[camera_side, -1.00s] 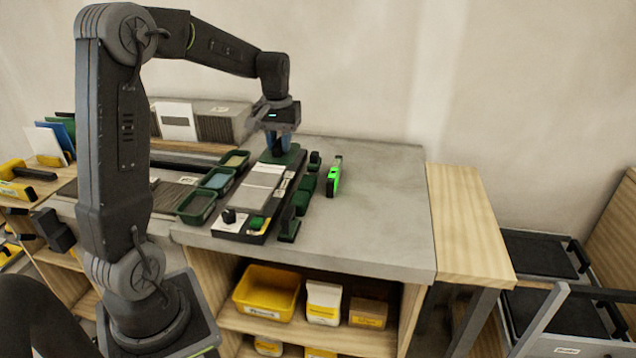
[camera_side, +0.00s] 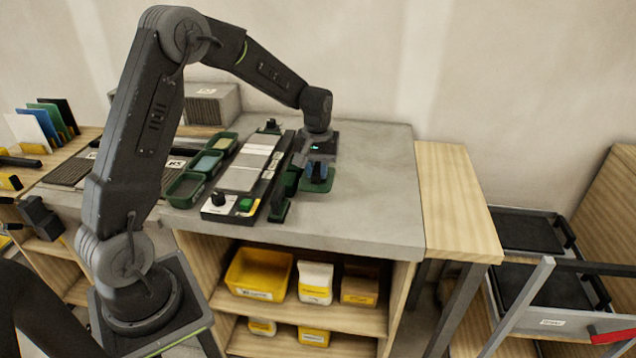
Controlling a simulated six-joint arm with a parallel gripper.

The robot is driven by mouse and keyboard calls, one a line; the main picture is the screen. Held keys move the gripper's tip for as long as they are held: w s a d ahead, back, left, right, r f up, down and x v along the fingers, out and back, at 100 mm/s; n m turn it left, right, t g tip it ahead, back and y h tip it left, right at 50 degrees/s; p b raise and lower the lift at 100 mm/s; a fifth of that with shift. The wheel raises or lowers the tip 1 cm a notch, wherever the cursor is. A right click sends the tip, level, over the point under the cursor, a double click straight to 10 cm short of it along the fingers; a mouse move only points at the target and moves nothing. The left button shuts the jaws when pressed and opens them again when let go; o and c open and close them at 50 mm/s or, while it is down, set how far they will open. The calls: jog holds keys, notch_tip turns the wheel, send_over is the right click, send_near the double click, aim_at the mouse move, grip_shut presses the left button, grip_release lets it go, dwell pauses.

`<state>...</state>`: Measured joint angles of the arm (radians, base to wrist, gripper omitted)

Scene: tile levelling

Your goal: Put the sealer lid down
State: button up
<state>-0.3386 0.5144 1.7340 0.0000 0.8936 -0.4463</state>
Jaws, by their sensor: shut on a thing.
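The sealer lid (camera_side: 318,187) is a flat dark green plate. It is at my gripper's fingertips, over the grey bench top to the right of the sealer. I cannot tell whether it touches the bench or hangs just above it. My gripper (camera_side: 319,174) points down and is shut on the lid; its fingers partly cover it. The sealer (camera_side: 243,176) is a long black unit with pale grey plates, a black knob and a green button at its near end.
Green trays (camera_side: 187,187) stand left of the sealer. Dark green and black parts (camera_side: 280,205) stand along its right side, close to the lid. The bench top (camera_side: 375,190) is clear to the right. A grey ribbed box (camera_side: 210,104) stands at the back.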

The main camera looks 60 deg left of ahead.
aim_at(318, 184)
jog(key=shift+f, duration=2.1)
jog(key=shift+f, duration=0.1)
jog(key=o, duration=0.7)
jog(key=shift+o, duration=0.2)
